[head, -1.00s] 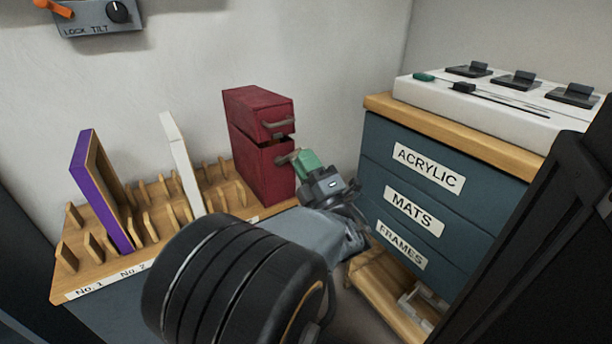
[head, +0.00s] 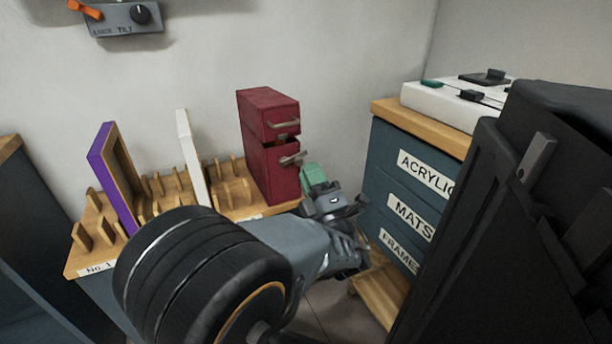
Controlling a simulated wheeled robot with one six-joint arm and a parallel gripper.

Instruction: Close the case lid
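I cannot tell for certain which thing is the case. A dark red box (head: 268,165) stands upright on the low wooden top. Its upper block is parted from the lower one by a narrow dark gap, and each has a metal handle on its right side. A large black panelled body (head: 490,240) with a metal plate fills the right side, close to me; it may be the case. My gripper (head: 315,178), with green at its tip, is right of and below the red box's lower handle. Its fingers are too small to tell open from shut.
A wooden rack (head: 160,190) holds a purple frame (head: 108,175) and a white panel (head: 190,150). A blue drawer cabinet (head: 400,205) with a wooden top stands at right, bearing a white switch console (head: 445,108). A wall control box (head: 122,18) hangs at top left.

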